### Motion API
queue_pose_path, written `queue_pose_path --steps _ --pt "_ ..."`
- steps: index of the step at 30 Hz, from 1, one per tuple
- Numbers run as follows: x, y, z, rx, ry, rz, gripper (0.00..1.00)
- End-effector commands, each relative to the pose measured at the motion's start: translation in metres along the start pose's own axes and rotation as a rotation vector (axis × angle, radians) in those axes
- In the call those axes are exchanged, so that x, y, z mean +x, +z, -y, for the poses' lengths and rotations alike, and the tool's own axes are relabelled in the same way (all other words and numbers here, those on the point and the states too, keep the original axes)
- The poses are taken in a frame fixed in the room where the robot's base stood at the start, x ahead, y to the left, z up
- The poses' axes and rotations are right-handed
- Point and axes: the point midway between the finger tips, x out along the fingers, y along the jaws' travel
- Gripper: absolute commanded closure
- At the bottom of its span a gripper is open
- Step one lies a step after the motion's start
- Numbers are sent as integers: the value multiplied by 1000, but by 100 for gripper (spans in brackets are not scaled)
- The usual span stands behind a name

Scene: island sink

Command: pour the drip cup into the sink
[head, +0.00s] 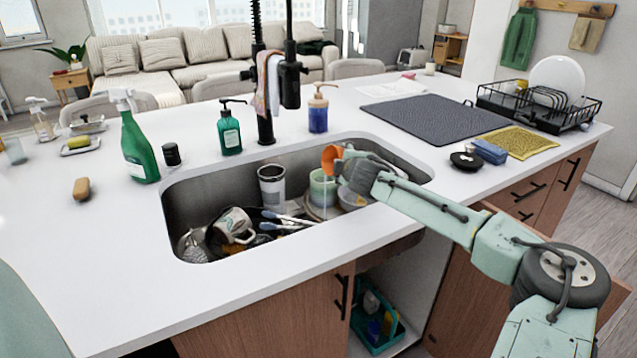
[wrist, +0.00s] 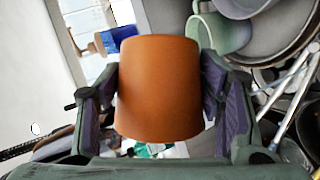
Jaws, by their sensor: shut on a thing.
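My gripper (head: 342,168) is over the right part of the sink, shut on an orange drip cup (head: 331,157). In the head view the cup is tipped on its side, its open end toward the left. A thin pale stream (head: 325,188) seems to run down from it into the sink (head: 185,200). In the wrist view the cup (wrist: 158,88) sits between the two fingers (wrist: 158,105), and its inside is hidden. Below the cup in the sink is a pale green mug (head: 322,186), which also shows in the wrist view (wrist: 222,32).
The sink also holds a metal canister (head: 271,186), a white mug (head: 235,224), pans and utensils. A black faucet (head: 265,110) stands behind it. A green spray bottle (head: 137,145), a green soap bottle (head: 230,130) and an amber-topped blue dispenser (head: 318,112) stand around the rim.

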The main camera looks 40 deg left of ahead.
Motion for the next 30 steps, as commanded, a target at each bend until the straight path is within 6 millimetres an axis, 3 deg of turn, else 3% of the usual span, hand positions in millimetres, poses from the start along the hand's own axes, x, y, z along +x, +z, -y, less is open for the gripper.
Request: queue_pose_path --steps 30 --pt "-8 -15 -2 -129 56 37 66"
